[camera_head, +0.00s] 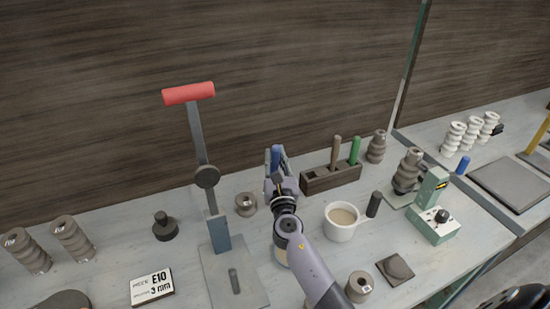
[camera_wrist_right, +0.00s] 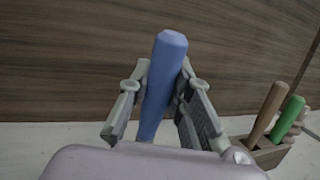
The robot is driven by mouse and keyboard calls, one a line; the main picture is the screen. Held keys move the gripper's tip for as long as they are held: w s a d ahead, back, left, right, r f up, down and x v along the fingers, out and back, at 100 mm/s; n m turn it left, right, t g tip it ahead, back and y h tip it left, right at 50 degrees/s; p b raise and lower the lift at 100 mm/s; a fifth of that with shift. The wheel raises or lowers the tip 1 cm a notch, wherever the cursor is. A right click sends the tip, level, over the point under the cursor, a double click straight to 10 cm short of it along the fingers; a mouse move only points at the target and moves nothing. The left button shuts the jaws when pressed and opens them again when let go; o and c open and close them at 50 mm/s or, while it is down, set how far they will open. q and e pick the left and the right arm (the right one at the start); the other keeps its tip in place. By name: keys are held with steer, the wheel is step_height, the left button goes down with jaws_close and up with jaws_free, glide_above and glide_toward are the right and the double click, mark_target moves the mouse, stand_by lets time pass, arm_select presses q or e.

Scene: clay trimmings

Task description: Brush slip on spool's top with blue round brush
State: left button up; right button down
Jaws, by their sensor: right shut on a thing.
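My right gripper (camera_head: 277,168) is shut on the blue brush (camera_head: 275,153), above the table and left of the wooden brush holder. In the right wrist view the blue handle (camera_wrist_right: 163,85) stands nearly upright between the fingers; its bristles are hidden. A white cup (camera_head: 342,222) of pale beige liquid, like slip, stands right of my right forearm. A small grey-brown spool (camera_head: 245,204) stands left of the gripper, apart from it. Another short, hollow clay piece (camera_head: 360,287) is near the front. My left gripper is not in view.
The brush holder (camera_head: 331,178) has a tan and a green handle in it. A press with a red handle (camera_head: 189,93) stands at left. A green gauge (camera_head: 432,205) and ribbed clay piece (camera_head: 408,170) are at right. A dark cylinder (camera_head: 374,204) stands beside the cup.

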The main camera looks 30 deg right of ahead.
steer(key=shift+s, duration=0.15)
steer(key=shift+s+a, duration=0.15)
steer(key=shift+s, duration=0.8)
steer(key=shift+f, duration=0.35)
stand_by(0.4)
steer(key=shift+r, duration=0.2)
